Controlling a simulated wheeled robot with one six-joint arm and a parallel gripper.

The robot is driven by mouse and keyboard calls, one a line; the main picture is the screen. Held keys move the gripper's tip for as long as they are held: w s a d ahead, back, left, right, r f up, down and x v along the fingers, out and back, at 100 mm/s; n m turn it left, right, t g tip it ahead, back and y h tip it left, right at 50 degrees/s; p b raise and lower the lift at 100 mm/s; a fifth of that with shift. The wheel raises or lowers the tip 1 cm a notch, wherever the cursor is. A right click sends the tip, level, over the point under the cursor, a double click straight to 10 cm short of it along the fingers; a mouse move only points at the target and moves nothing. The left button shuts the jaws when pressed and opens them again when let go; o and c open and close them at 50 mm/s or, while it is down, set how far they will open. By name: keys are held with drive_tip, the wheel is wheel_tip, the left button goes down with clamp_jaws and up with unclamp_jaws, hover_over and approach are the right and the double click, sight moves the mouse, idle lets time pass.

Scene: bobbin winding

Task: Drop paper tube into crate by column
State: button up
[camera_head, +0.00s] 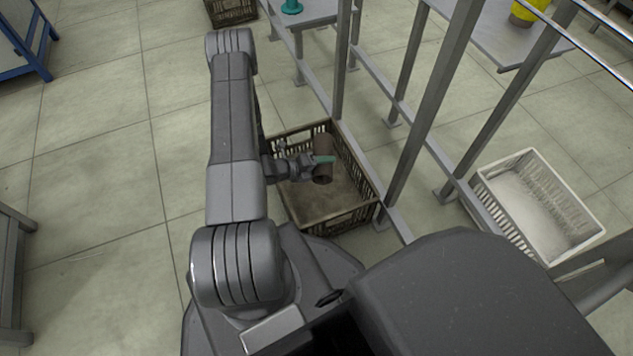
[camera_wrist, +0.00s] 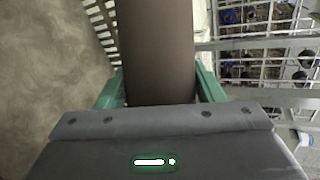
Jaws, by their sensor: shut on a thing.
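A brown paper tube (camera_head: 322,145) is held in my gripper (camera_head: 322,160), whose green fingers are shut on it. In the head view the tube stands roughly upright over a dark brown slatted crate (camera_head: 352,222), which sits on the floor against the grey metal columns. In the wrist view the tube (camera_wrist: 158,50) fills the middle between the two green fingers of my gripper (camera_wrist: 158,90). Slats of the crate (camera_wrist: 103,28) show at upper left there. Inside the crate I see only a bare, dirty bottom; the part behind my arm is hidden.
A white crate (camera_head: 540,205) stands on the floor at the right, beyond the metal columns (camera_head: 430,105). Another dark crate (camera_head: 232,10) is at the top. A grey table (camera_head: 318,10) carries a teal object (camera_head: 291,6). The tiled floor at left is clear.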

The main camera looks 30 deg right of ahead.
drive_tip(key=o, duration=1.1)
drive_tip(key=shift+a, duration=0.1)
drive_tip(key=p+v, duration=0.3)
drive_tip(key=v, duration=1)
drive_tip(key=shift+w+a+r, duration=0.1)
drive_tip(key=shift+a+r, duration=0.1)
drive_tip(key=shift+a, duration=0.1)
drive_tip(key=shift+d, duration=0.1)
